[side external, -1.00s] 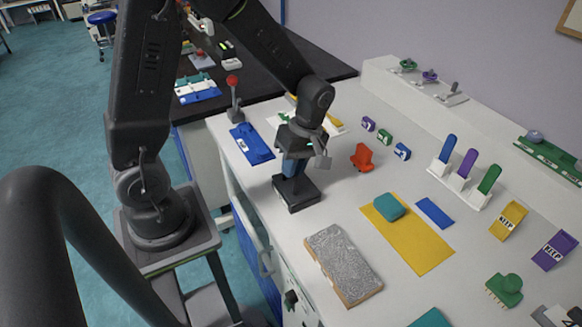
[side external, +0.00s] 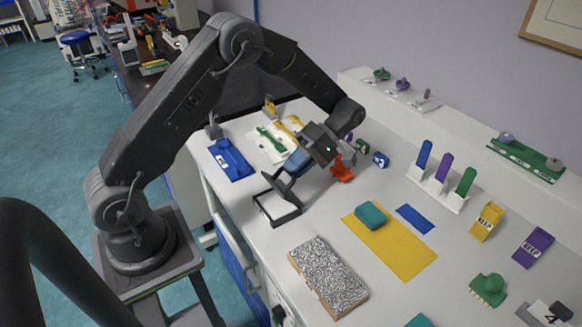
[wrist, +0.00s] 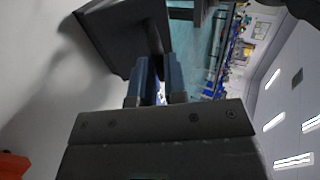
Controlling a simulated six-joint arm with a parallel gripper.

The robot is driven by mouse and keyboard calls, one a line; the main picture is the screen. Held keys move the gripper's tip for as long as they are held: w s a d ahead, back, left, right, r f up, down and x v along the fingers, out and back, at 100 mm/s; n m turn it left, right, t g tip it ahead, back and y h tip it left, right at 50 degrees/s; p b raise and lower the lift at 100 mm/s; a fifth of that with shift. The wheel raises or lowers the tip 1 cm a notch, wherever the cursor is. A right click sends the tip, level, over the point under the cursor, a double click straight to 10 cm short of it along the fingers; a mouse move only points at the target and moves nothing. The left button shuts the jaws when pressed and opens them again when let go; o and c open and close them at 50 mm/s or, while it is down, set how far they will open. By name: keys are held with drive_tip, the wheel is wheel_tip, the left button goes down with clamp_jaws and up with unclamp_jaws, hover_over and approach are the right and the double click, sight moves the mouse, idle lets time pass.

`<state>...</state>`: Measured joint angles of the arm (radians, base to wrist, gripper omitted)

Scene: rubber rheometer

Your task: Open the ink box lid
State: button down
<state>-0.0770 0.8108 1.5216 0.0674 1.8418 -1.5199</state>
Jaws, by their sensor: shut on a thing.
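The black ink box (side external: 287,219) sits on the white counter, and its pale inside shows. Its dark lid (side external: 283,187) is tilted up steeply above the box. In the wrist view the lid (wrist: 115,35) is a dark slab beyond the fingers. My gripper (side external: 293,168) is at the lid's raised edge, tilted, with its blue fingers shut on the lid. In the wrist view the fingers of my gripper (wrist: 158,85) reach the slab's edge. The exact contact is partly hidden.
A blue tray (side external: 230,160) lies left of the box, with a white tray (side external: 268,147) behind. A red stamp holder (side external: 342,170) stands close to the right of my gripper. A patterned block (side external: 328,275) lies in front. A yellow mat (side external: 400,250) with a teal block (side external: 370,214) is to the right.

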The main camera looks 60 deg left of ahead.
drive_tip(key=shift+w+g, duration=0.2)
drive_tip(key=shift+g, duration=0.2)
drive_tip(key=c, duration=1.2)
unclamp_jaws()
drive_tip(key=shift+o, duration=0.2)
